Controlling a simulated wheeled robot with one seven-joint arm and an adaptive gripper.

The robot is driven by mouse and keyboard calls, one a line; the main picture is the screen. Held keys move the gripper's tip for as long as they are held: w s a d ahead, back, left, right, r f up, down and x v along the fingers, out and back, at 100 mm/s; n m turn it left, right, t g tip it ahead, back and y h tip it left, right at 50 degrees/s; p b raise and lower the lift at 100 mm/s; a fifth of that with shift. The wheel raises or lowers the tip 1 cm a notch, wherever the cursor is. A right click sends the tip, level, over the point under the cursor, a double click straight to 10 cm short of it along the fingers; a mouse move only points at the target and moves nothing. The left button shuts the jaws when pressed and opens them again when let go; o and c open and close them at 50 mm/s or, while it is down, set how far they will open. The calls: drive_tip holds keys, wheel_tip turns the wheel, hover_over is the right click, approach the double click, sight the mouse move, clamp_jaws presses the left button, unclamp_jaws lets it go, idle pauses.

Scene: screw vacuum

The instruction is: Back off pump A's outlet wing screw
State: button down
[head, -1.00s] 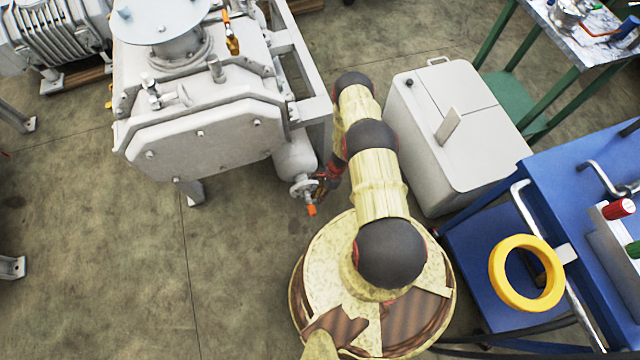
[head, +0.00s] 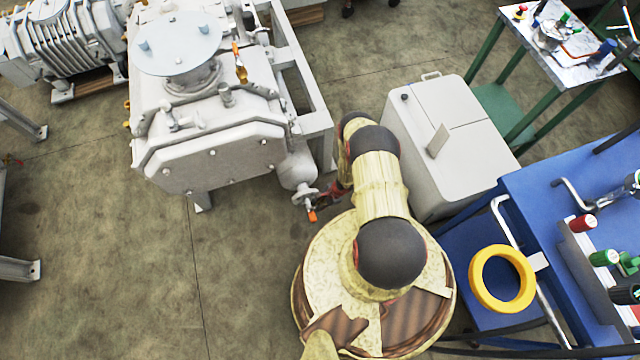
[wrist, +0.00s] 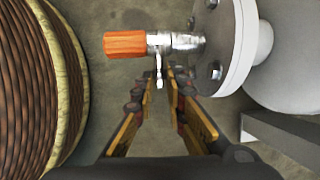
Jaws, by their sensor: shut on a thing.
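The grey pump (head: 220,160) stands upper left of centre in the head view. Its outlet is a flanged grey cylinder (head: 297,168) with a small valve fitting and an orange cap (head: 312,216) at its lower end. In the wrist view the orange cap (wrist: 125,43) points left and the silvery fitting (wrist: 175,41) runs to the flange (wrist: 232,45). A small metal wing screw (wrist: 159,72) hangs from the fitting. My gripper (wrist: 164,76) is shut on it, its fingertips just below the fitting. In the head view my gripper (head: 325,197) is small and partly hidden.
A light grey cabinet (head: 465,155) stands close right of my arm. A blue cart (head: 560,200) with a yellow ring (head: 502,278) is at the right. A green-legged table (head: 560,60) is at the back right. Floor left of my base is open.

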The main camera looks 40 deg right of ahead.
drive_tip(key=c, duration=2)
unclamp_jaws()
drive_tip(key=shift+c, duration=0.2)
drive_tip(key=shift+r, duration=0.1)
drive_tip(key=v, duration=1.2)
